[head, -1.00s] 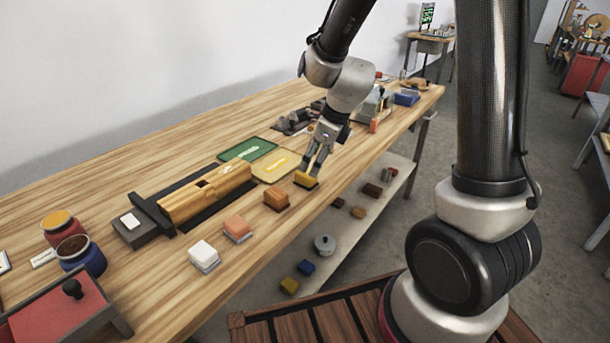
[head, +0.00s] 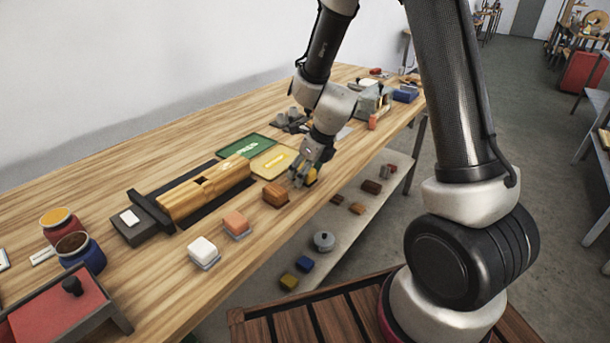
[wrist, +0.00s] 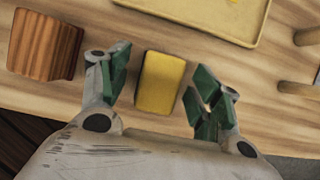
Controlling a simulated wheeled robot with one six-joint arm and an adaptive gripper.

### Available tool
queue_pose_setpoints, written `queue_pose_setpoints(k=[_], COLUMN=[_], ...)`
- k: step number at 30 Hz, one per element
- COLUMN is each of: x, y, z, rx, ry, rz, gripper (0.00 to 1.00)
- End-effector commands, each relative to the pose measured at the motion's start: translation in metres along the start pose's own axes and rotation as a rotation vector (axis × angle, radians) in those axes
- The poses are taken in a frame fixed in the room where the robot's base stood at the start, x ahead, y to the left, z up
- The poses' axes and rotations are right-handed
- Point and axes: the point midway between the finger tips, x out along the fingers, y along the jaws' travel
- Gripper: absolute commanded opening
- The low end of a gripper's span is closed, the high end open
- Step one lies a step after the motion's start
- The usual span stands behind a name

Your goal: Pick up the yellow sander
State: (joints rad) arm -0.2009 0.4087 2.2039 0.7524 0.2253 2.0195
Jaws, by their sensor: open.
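The yellow sander (wrist: 160,83) is a small block with a yellow top, lying on the wooden bench. In the wrist view it sits between the two green-padded fingers of my gripper (wrist: 157,95), with a gap on each side. My gripper is open and points down over it. In the head view my gripper (head: 304,180) is near the bench's front edge, and the sander (head: 312,175) is partly hidden behind the fingers.
A brown wooden block (wrist: 45,45) stands close on the left, also seen in the head view (head: 275,194). A yellow tray (head: 273,161) and green tray (head: 247,146) lie behind. Orange (head: 236,223) and white (head: 203,250) blocks sit further left along the front.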

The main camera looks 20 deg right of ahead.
Motion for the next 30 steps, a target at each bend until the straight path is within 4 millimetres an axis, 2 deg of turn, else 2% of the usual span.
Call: queue_pose_setpoints(k=[2, 9, 11, 20, 23, 30], x=[0.000, 0.000, 0.000, -0.004, -0.016, -0.063], y=[0.000, 0.000, 0.000, 0.000, 0.000, 0.000], z=[0.000, 0.000, 0.000, 0.002, 0.007, 0.027], rx=[0.000, 0.000, 0.000, -0.002, -0.004, -0.004], ry=[0.000, 0.000, 0.000, -0.002, -0.004, -0.005], rz=[0.000, 0.000, 0.000, 0.000, 0.000, 0.000], gripper=[0.64, 0.21, 0.13, 0.13, 0.13, 0.13])
